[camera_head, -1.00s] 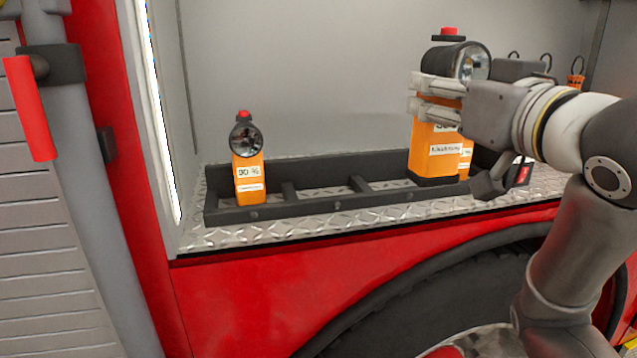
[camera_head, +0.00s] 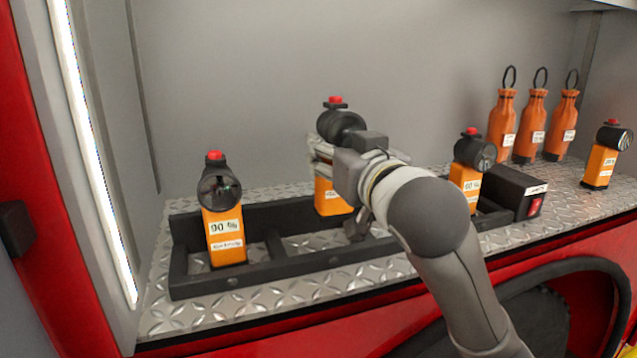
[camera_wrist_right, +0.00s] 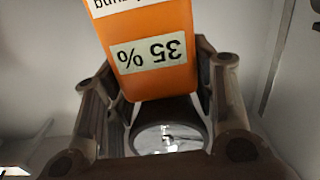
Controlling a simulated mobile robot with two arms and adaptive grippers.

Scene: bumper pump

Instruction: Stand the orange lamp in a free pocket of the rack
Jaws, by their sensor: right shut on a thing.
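My right gripper (camera_head: 322,155) is shut on an orange lamp (camera_head: 331,198) with a black head and red top button. The lamp is upright at the middle part of the black rack (camera_head: 310,262); whether its base is above or behind the pocket is hard to tell. In the right wrist view the held lamp (camera_wrist_right: 155,55) shows a "35 %" label, with its round lens below. A lamp marked 90 % (camera_head: 223,235) stands in the rack's left pocket. A lamp marked 60 % (camera_head: 464,185) stands toward its right end. My arm hides part of the rack between. My left gripper is not in view.
A black box with a red switch (camera_head: 512,190) adjoins the rack's right end. Several orange bottles (camera_head: 533,125) stand behind it, and another orange lamp (camera_head: 600,165) stands far right. The diamond-plate shelf (camera_head: 250,309) has a clear front strip. A grey wall is behind.

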